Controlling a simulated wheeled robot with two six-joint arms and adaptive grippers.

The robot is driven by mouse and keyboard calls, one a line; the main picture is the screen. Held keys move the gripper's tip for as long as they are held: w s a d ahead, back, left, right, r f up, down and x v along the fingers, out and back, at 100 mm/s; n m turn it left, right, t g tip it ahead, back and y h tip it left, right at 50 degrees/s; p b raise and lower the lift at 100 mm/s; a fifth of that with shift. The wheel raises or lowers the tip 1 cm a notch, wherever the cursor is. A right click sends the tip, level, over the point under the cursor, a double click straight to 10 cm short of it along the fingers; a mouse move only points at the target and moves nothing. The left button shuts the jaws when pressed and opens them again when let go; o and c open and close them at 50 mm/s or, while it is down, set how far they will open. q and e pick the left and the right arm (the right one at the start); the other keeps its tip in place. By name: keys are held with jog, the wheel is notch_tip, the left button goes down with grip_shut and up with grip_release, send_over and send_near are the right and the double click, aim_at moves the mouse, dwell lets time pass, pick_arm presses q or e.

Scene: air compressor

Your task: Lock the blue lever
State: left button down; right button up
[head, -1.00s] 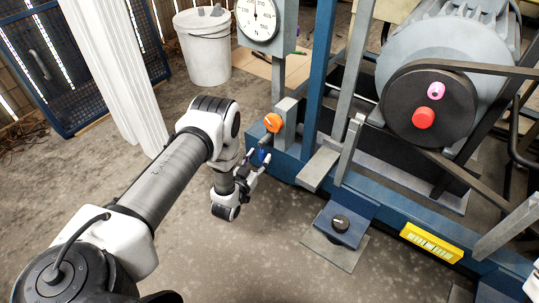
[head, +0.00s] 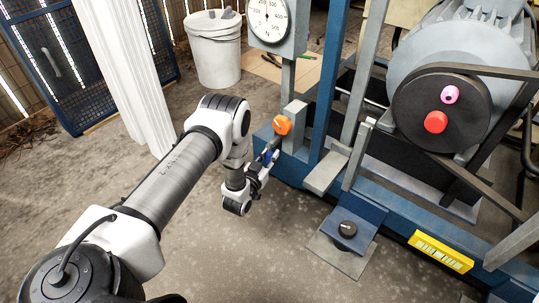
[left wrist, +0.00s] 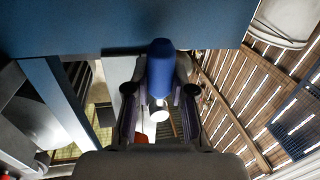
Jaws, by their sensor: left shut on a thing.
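The blue lever (left wrist: 160,68) shows in the left wrist view, upright in the middle between the two fingers. In the head view only a small blue bit of the lever (head: 268,155) shows at the fingertips, below the orange knob (head: 282,125). My left gripper (head: 263,163) reaches the lever from the left, beside the corner of the blue frame. In the left wrist view my left gripper (left wrist: 160,100) has a finger on each side of the lever and is shut on it. The gripper hides part of the lever in the head view. My right gripper is not in view.
The blue compressor frame (head: 395,208) runs along the right, with a black pulley (head: 465,105), a red knob (head: 436,122) and a black knob (head: 347,229). A gauge (head: 269,20) stands above. A white bucket (head: 214,55) is behind. The floor in front is clear.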

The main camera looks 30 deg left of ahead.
pick_arm(q)
jog(key=shift+d+r, duration=0.1)
jog(key=n+p, duration=0.1)
jog(key=d+n+p, duration=0.1)
jog(key=shift+r+n, duration=0.15)
jog(key=shift+n, duration=0.25)
jog(key=n+p, duration=0.1)
jog(key=d+n+g+p, duration=0.1)
jog(key=n, duration=0.1)
jog(key=shift+r+h, duration=0.3)
jog(key=shift+h, duration=0.1)
jog(key=shift+s+d+r+n+g+h+p, duration=0.1)
jog(key=shift+d+r+n+g+h+p, duration=0.15)
jog(key=shift+n, duration=0.55)
jog(key=shift+w+d+r+n+h+p, duration=0.15)
jog(key=shift+n+p, duration=0.25)
jog(key=shift+n, duration=0.4)
jog(key=shift+s+d+r+n+g+h+p, duration=0.2)
jog(key=shift+d+n+p, duration=0.1)
jog(key=shift+n, duration=0.5)
jog(key=c, duration=1)
grip_release()
jog(key=shift+f, duration=0.1)
